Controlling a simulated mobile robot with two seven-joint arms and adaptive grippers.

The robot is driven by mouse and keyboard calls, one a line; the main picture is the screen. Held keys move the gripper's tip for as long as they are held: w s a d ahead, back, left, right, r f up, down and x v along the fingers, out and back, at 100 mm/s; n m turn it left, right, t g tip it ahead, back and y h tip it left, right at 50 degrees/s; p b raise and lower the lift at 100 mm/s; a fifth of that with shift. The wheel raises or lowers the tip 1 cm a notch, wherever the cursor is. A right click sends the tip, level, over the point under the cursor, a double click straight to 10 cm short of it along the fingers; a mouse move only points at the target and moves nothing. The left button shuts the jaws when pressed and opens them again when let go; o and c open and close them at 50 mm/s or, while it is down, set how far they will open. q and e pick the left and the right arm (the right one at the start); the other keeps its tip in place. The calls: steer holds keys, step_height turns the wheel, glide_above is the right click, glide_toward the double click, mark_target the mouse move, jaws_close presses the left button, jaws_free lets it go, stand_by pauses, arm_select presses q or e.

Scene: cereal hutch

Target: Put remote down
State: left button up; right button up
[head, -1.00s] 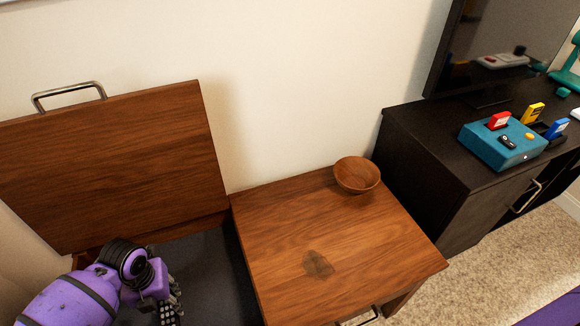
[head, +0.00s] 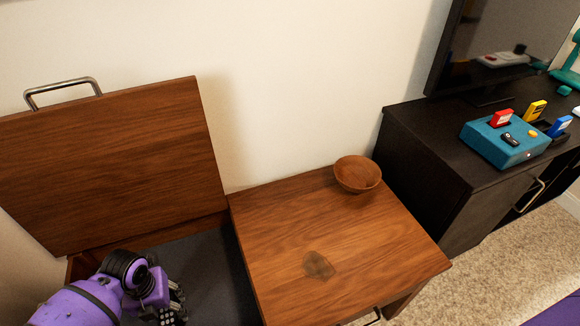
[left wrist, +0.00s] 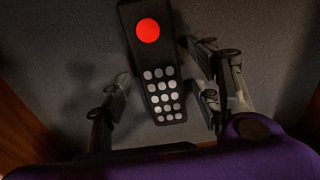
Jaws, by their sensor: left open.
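The black remote (left wrist: 160,95), with a red round button and rows of grey and white buttons, lies over the grey floor in the left wrist view. It shows partly at the bottom edge of the head view (head: 167,318). My left gripper (left wrist: 165,88) is open, with its fingers on either side of the remote and visible gaps. In the head view my left gripper (head: 176,302) is low inside the open wooden hutch compartment (head: 205,265), which has a dark grey floor. Whether the remote rests fully on the floor is hard to tell. My right gripper is out of view.
The raised wooden lid (head: 110,165) with a metal handle stands against the wall. A closed wooden top (head: 350,245) carries a wooden bowl (head: 357,174). A dark cabinet (head: 440,150) at right holds a teal box (head: 500,142) and a screen.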

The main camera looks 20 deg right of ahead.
mark_target(166, 311)
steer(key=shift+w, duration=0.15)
arm_select(q)
step_height(166, 311, up, 12)
steer(key=p, duration=0.4)
steer(key=shift+r, duration=0.15)
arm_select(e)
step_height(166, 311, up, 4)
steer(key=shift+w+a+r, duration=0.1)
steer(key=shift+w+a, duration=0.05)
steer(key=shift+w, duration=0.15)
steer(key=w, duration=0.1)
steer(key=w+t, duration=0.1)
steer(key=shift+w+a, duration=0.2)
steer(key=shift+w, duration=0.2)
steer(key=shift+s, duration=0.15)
